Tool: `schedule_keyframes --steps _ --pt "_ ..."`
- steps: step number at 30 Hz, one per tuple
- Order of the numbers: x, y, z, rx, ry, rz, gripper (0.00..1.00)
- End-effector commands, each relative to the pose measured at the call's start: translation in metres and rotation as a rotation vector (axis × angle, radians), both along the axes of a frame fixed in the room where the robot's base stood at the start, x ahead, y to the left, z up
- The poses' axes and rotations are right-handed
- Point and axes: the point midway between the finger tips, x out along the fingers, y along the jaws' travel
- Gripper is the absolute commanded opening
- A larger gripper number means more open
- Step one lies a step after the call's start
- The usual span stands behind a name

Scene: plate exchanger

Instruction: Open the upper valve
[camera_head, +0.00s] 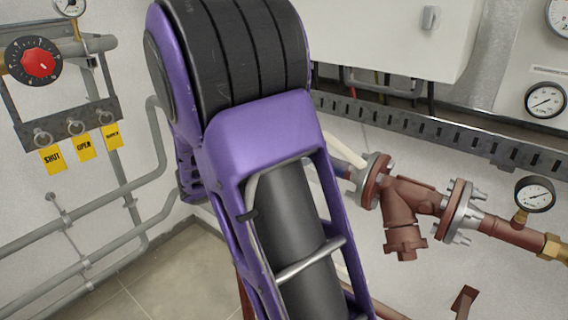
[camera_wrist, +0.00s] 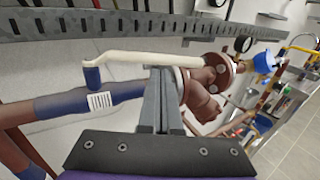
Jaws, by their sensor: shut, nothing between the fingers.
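The upper valve's cream lever (camera_wrist: 140,58) lies almost level across the wrist view, running right from a blue stem (camera_wrist: 92,77) on a blue pipe section (camera_wrist: 75,101) with a white label. Part of the cream lever (camera_head: 343,151) also shows in the head view, just right of my purple arm, which hides the rest of the valve. My gripper (camera_wrist: 158,72) is shut and empty. Its grey fingertips are at the lever's lower edge, around the middle of its length; I cannot tell whether they touch it.
A brown flanged pipe (camera_wrist: 203,97) is close to the right of my fingers; its strainer body (camera_head: 408,205) shows in the head view. A perforated metal rail (camera_wrist: 110,24) runs above the lever. Shut and open tags (camera_head: 83,147) hang at the left wall.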

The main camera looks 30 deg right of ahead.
Motion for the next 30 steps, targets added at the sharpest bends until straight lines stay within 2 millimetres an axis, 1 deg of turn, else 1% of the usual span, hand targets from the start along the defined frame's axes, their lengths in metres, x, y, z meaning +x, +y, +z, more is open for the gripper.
schedule_keyframes --steps 1,3,6,9,13,23,30 --pt "-0.002 -0.01 0.0 0.0 0.0 -0.005 0.0" --pt "-0.003 -0.02 -0.001 0.0 0.0 -0.003 0.0" --pt "-0.004 -0.031 0.0 0.0 0.0 -0.003 0.0" --pt "-0.005 -0.038 0.0 0.0 0.0 -0.002 0.0" --pt "-0.005 -0.04 0.0 0.0 0.0 -0.001 0.0" --pt "-0.005 -0.04 0.0 0.0 0.0 0.003 0.0" --pt "-0.006 -0.041 0.001 0.0 0.001 0.057 0.0"
